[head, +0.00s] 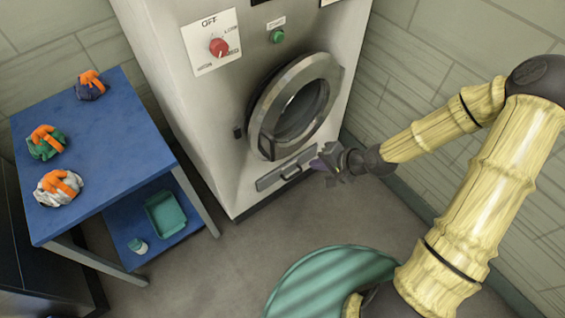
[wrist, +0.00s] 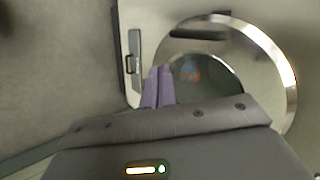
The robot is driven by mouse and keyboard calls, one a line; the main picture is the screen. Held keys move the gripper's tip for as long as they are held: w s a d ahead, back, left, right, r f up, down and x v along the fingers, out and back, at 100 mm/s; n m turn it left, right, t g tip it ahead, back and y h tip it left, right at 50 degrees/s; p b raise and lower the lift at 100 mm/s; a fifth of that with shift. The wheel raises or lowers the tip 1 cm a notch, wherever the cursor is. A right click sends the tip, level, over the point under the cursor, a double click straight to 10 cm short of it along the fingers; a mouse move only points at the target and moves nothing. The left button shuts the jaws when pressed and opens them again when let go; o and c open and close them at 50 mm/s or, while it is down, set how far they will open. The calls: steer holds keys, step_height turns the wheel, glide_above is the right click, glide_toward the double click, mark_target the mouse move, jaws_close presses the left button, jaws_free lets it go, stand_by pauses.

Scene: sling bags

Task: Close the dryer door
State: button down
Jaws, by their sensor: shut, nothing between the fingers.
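The dryer (head: 200,120) is a steel-fronted machine at the back. Its round door (head: 333,73) has a thick metal ring and dark glass, and lies against or very near the front; I cannot tell if it is latched. A dark handle (head: 266,147) sits on the ring's lower left. My gripper (head: 322,162) is below the door's lower right, in front of the dryer's lower panel. In the wrist view the shut, empty purple fingers of my gripper (wrist: 158,88) overlap the door glass, with the door's metal ring (wrist: 284,62) to the right. Contact is unclear.
A blue table (head: 110,140) at left bears several bags with orange straps. Its lower shelf holds a green tray (head: 165,214) and a small bottle (head: 138,246). A red dial (head: 218,47) and green button (head: 277,37) are above the door.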

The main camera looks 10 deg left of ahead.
steer(key=shift+w+a, duration=0.2)
steer(key=shift+a, duration=0.25)
steer(key=w+a+r+x, duration=0.1)
steer(key=a+r+x, duration=0.1)
steer(key=x, duration=1)
steer(key=shift+a+f, duration=0.2)
steer(key=shift+a, duration=0.05)
steer(key=shift+w, duration=0.1)
